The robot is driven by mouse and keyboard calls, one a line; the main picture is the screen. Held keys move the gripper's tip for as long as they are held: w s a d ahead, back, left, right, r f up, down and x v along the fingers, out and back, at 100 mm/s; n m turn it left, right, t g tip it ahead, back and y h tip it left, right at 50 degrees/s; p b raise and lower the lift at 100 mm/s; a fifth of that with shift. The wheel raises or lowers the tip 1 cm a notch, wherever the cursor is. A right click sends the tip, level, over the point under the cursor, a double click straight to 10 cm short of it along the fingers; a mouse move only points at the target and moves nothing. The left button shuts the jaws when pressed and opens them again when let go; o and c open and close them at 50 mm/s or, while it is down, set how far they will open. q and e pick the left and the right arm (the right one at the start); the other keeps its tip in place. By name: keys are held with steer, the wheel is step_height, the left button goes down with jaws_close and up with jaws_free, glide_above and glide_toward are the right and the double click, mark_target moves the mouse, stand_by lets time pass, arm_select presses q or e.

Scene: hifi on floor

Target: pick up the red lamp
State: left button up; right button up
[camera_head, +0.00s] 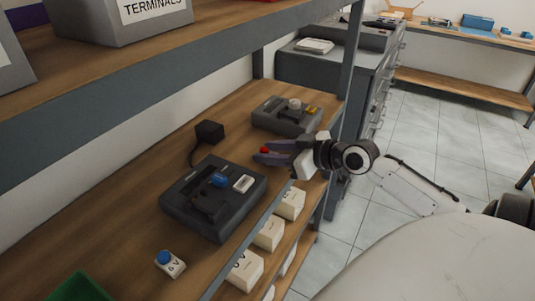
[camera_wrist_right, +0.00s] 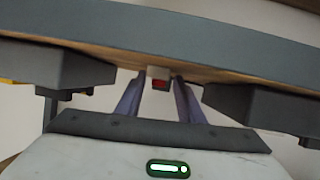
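The red lamp (camera_head: 264,150) is a small red piece on the wooden shelf, between the dark device and the other grey device. In the right wrist view the red lamp (camera_wrist_right: 160,85) shows with a pale block part, near the fingertips and between the two fingers. My right gripper (camera_head: 265,153) reaches in from the right, low over the shelf. Its two purple-grey fingers are apart, with visible gaps on both sides of the lamp in the wrist view (camera_wrist_right: 156,88). Whether the fingertips reach past the lamp is unclear. My left gripper is not in view.
A dark device with a blue knob (camera_head: 205,205) stands left of my gripper, and a grey device (camera_head: 287,116) stands behind it. A black adapter (camera_head: 209,132) with a cable lies nearby. A blue-topped block (camera_head: 170,264) is in front. The upper shelf (camera_head: 130,75) hangs above.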

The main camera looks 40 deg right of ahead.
steer(key=c, duration=0.8)
steer(key=shift+c, duration=0.2)
